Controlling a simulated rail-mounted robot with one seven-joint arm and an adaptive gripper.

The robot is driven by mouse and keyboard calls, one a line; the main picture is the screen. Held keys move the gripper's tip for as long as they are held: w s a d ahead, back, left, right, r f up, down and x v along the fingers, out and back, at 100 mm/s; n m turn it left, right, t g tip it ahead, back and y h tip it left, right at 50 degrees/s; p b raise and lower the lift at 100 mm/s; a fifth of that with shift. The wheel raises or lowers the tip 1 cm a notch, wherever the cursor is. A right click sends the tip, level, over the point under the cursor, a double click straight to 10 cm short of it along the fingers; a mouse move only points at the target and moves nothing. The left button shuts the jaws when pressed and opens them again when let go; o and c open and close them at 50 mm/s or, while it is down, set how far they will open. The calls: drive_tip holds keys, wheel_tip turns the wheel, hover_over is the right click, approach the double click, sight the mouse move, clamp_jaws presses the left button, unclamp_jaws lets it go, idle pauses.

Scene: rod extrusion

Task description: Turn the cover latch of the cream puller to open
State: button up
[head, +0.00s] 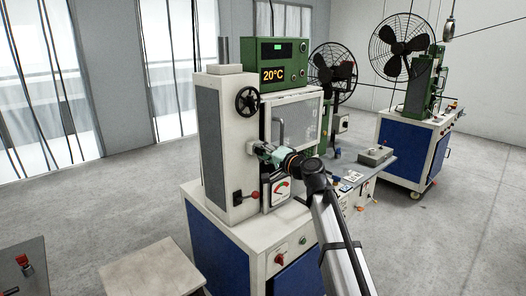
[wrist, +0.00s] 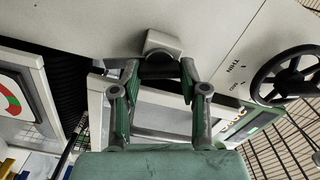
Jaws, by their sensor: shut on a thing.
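The cream puller (head: 233,140) is a tall boxy machine on a blue and white cabinet. Its cover (head: 299,123) has a window and an upright handle and looks closed. My gripper (head: 262,152) is at the cover's left edge, low on the machine's front. In the wrist view my gripper (wrist: 160,68) is shut on the cover latch (wrist: 165,42), a small pale block with a dark part between the fingertips. The fingers hide part of the latch, and its exact turn is hard to tell. In the head view the latch is hidden behind my gripper.
A black handwheel (head: 247,100) sits above my gripper. A green 20°C display (head: 276,64) tops the machine. A fan (head: 332,72) stands behind.

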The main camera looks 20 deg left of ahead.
drive_tip(key=m+p, duration=0.1)
drive_tip(key=m, duration=0.3)
idle(0.5)
drive_tip(key=o, duration=1.1)
drive_tip(key=shift+o, duration=0.2)
drive_tip(key=v, duration=1.2)
